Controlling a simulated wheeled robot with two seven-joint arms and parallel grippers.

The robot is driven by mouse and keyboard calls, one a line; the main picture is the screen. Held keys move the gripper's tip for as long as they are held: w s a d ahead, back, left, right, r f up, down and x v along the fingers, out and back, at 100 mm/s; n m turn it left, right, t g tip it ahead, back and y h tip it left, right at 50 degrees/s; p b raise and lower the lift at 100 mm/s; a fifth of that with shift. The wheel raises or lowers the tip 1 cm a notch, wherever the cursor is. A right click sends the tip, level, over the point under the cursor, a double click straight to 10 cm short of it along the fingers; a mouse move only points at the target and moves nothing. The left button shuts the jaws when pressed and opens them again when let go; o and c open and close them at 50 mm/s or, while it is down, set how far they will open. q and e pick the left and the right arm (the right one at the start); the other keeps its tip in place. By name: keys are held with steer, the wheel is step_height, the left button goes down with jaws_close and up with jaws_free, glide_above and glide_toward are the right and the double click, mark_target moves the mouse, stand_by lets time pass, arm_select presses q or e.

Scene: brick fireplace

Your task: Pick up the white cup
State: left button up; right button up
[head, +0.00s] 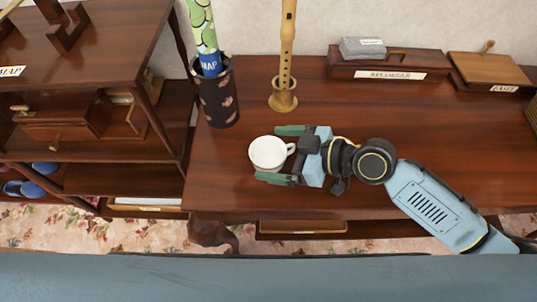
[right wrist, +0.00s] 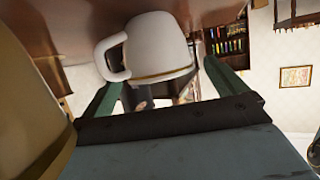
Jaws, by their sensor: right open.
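The white cup (head: 267,154) stands on the dark red-brown table near its front left part, with its handle toward the right. My right gripper (head: 270,154) is open, with one green finger on the far side of the cup and one on the near side. In the right wrist view the cup (right wrist: 160,48) shows between the two green fingers (right wrist: 162,88), its handle on the left. I cannot tell whether either finger touches it. My left gripper is not in view.
A dark patterned holder (head: 216,98) with a rolled map stands behind and left of the cup. A wooden recorder (head: 286,50) stands upright on a base behind the cup. Boxes labelled RECORDER (head: 388,66) and EASEL (head: 490,72) lie at the back right. Shelves (head: 100,125) stand left.

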steer(key=shift+x, duration=1.2)
steer(key=c, duration=1.1)
